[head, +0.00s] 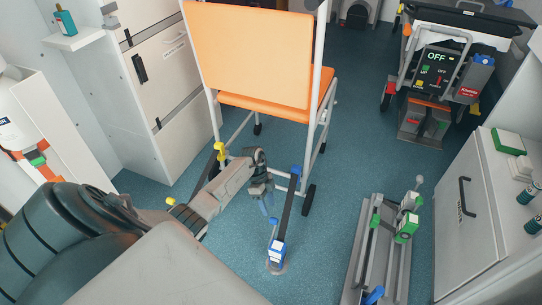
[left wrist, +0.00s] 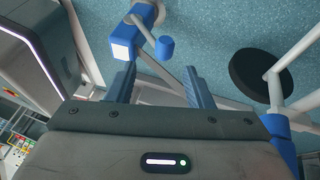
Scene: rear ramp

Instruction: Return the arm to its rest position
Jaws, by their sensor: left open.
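My left arm (head: 220,195) comes in from the lower left and reaches out over the floor in front of the orange chair. My left gripper (head: 265,206) hangs at its end, pointing down beside the chair's frame. In the left wrist view the two fingers (left wrist: 160,85) stand apart with nothing held between them. A blue buckle with a white label (head: 277,251) sits at the floor end of a dark strap, a little below and right of the gripper. A blue fitting with a white face (left wrist: 124,38) shows just beyond the fingers. My right gripper is not in view.
The orange chair (head: 250,55) on wheels stands close beyond the gripper. A floor rail with green clamps (head: 404,228) lies to the right, before a grey cabinet (head: 470,205). White cabinets (head: 160,85) line the left. A stretcher with an "OFF" panel (head: 437,66) stands far right.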

